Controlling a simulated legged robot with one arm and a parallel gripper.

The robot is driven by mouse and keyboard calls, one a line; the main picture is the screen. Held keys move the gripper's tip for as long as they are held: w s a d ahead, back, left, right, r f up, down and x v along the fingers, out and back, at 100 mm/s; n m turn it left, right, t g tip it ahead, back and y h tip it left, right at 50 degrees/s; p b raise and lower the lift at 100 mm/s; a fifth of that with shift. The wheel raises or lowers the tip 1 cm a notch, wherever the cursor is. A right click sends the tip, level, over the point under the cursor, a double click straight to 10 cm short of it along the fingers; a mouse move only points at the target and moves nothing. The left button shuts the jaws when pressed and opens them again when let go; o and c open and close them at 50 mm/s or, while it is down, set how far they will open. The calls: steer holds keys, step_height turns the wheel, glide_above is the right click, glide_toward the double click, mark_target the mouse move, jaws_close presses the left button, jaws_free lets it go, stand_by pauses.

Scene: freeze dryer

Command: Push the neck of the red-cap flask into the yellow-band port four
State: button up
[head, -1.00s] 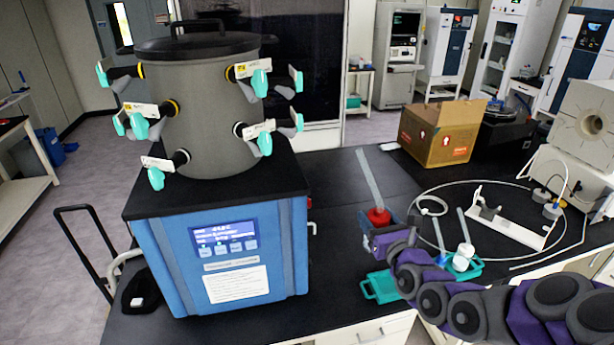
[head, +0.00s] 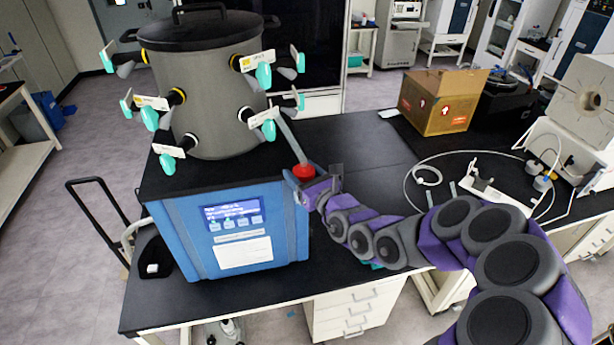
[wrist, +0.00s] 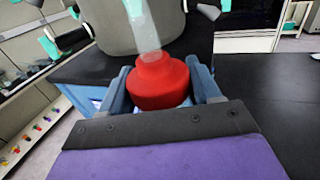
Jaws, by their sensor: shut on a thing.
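My gripper (head: 308,186) is shut on the red cap of the flask (head: 304,172), to the right of the grey drum (head: 215,110) of the freeze dryer. The clear neck (head: 289,138) tilts up and left, its tip beside the lower right port. In the wrist view the red cap (wrist: 160,82) sits between both fingers, the neck (wrist: 141,25) pointing up toward the drum. I cannot read which is port four.
Several ports with teal valve handles stick out around the drum, including a lower right one (head: 268,128) close to the neck. The blue dryer base (head: 235,235) stands below. A cardboard box (head: 440,105) and tubing lie on the bench at right. The black bench (head: 365,150) behind my gripper is clear.

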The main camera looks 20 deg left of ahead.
mark_target(299, 164)
steer(key=shift+w+a+r, duration=0.15)
steer(key=shift+a+r, duration=0.15)
steer(key=shift+a, duration=0.25)
steer(key=shift+w+a+r, duration=0.15)
steer(key=shift+a+r, duration=0.15)
steer(key=shift+a, duration=0.25)
steer(key=shift+w+a+r+p, duration=0.15)
steer(key=shift+w+r+p, duration=0.1)
steer(key=shift+r+p, duration=0.3)
steer(key=shift+w+a+r+p, duration=0.2)
steer(key=shift+r+p, duration=0.2)
steer(key=shift+p, duration=0.15)
steer(key=shift+a, duration=0.3)
steer(key=shift+d+r+p, duration=0.2)
steer(key=shift+d+p, duration=0.15)
steer(key=shift+p, duration=0.05)
steer(key=shift+s+a+f+p, duration=0.1)
steer(key=shift+a+f+p, duration=0.1)
steer(key=shift+p, duration=0.15)
steer(key=shift+r+p, duration=0.1)
steer(key=shift+p, duration=0.25)
steer(key=shift+w+a+r+p, duration=0.35)
steer(key=shift+a+r+p, duration=0.15)
steer(key=shift+r+p, duration=0.15)
steer(key=shift+w+a+r+p, duration=0.3)
steer(key=shift+a+r+p, duration=0.2)
steer(key=shift+r+p, duration=0.15)
stand_by(1.6)
